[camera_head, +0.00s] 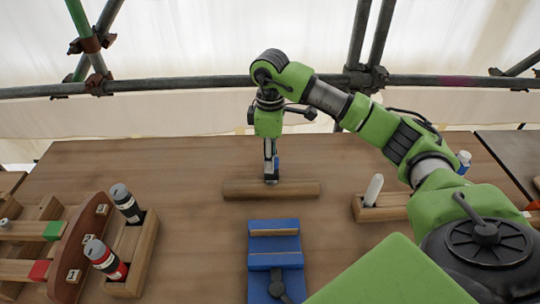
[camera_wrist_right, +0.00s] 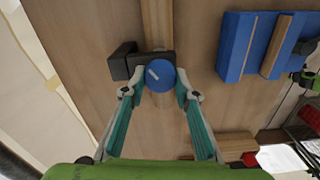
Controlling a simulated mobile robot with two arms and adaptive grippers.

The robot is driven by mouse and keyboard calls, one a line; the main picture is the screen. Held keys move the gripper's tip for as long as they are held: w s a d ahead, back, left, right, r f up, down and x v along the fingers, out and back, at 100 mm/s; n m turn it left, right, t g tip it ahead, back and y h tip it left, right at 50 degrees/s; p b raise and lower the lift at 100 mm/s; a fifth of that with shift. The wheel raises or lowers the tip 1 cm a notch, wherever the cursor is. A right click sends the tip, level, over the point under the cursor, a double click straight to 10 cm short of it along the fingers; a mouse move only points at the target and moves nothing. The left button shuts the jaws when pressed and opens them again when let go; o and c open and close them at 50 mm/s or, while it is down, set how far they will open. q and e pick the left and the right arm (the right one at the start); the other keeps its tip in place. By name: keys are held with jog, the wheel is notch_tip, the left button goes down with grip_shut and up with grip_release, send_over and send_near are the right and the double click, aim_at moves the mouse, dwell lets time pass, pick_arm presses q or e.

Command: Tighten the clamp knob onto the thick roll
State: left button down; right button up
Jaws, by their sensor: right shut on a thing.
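The thick roll (camera_head: 240,190) is a light wooden cylinder lying across the table. It also shows in the right wrist view (camera_wrist_right: 157,25), running up the picture. A dark clamp (camera_wrist_right: 121,63) sits at the roll, with a round blue knob (camera_wrist_right: 160,75) bearing a pale line mark. My right gripper (camera_head: 271,176) points straight down over the roll. In the wrist view its fingers (camera_wrist_right: 160,94) are shut on the blue knob, one on each side. In the head view the gripper hides most of the clamp. My left gripper is not in view.
A blue block (camera_head: 275,225) with wooden strips lies in front of the roll. Two bottles (camera_head: 127,203) stand in a wooden holder (camera_head: 140,255) at left. A white-tipped item (camera_head: 373,190) stands in a wooden block (camera_head: 390,211) at right. Scaffold pipes (camera_head: 200,86) cross behind the table.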

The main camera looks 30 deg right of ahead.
jog(key=shift+d+r+m, duration=0.1)
jog(key=shift+m, duration=0.3)
jog(key=o, duration=1.1)
notch_tip(320, 180, up, 12)
dwell(0.6)
